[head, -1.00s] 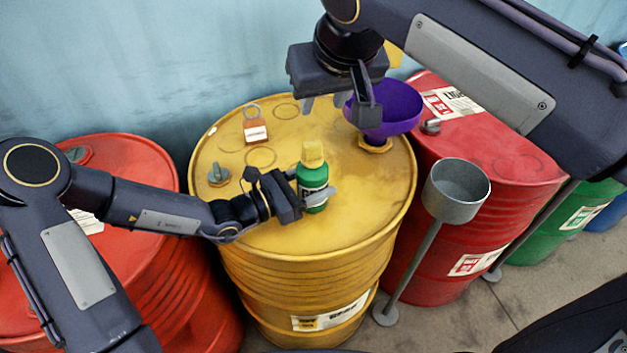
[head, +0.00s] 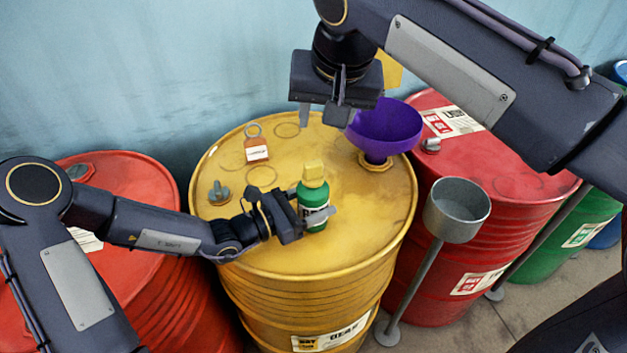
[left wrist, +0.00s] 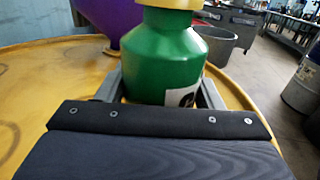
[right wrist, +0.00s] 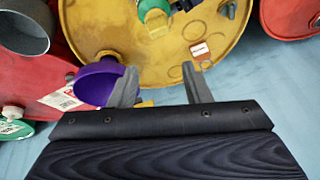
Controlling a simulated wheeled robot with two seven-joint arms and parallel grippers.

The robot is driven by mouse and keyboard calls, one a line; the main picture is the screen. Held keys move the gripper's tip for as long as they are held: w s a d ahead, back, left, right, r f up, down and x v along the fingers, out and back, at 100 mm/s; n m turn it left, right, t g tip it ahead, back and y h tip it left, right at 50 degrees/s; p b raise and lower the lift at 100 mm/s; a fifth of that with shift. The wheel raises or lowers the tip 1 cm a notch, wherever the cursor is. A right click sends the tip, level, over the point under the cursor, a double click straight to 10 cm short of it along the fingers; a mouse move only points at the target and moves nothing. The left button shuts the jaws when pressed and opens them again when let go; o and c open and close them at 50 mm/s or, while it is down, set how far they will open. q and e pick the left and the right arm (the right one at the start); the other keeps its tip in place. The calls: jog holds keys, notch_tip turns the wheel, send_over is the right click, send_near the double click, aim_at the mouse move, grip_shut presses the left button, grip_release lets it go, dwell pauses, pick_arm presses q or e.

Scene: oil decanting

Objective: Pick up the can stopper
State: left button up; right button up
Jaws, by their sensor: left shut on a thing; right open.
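A green can (head: 314,197) with a pale label stands upright on the yellow drum (head: 270,255). A yellow stopper (head: 314,171) sits on its neck. My left gripper (head: 318,214) is shut around the can's body, and the left wrist view shows a finger on each side of the green can (left wrist: 168,62). In that view the yellow stopper (left wrist: 172,4) is cut off at the top. My right gripper (head: 322,116) is open and empty above the drum's far edge, apart from the stopper. The right wrist view shows its fingers spread, with the yellow stopper (right wrist: 157,25) beyond them.
A purple funnel (head: 385,125) stands in the drum's opening, close to my right gripper. A grey bung (head: 219,192) and a small tag (head: 257,153) lie on the drum. Red drums stand either side, and a grey cup-topped stand (head: 457,215) is at the front right.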

jog(key=w+f+m+g, duration=0.1)
jog(key=w+m+g, duration=0.2)
jog(key=m, duration=0.5)
jog(key=m+g, duration=0.2)
jog(key=m, duration=0.4)
send_over(313, 162)
jog(key=d, duration=0.1)
notch_tip(313, 162, down, 7)
jog(key=shift+s, duration=0.15)
jog(key=shift+a+f, duration=0.15)
jog(key=shift+f, duration=0.8)
jog(key=shift+a+f, duration=0.2)
jog(key=shift+f, duration=0.8)
jog(key=shift+a+f, duration=0.15)
jog(key=shift+f, duration=0.8)
jog(key=shift+c, duration=0.4)
grip_shut()
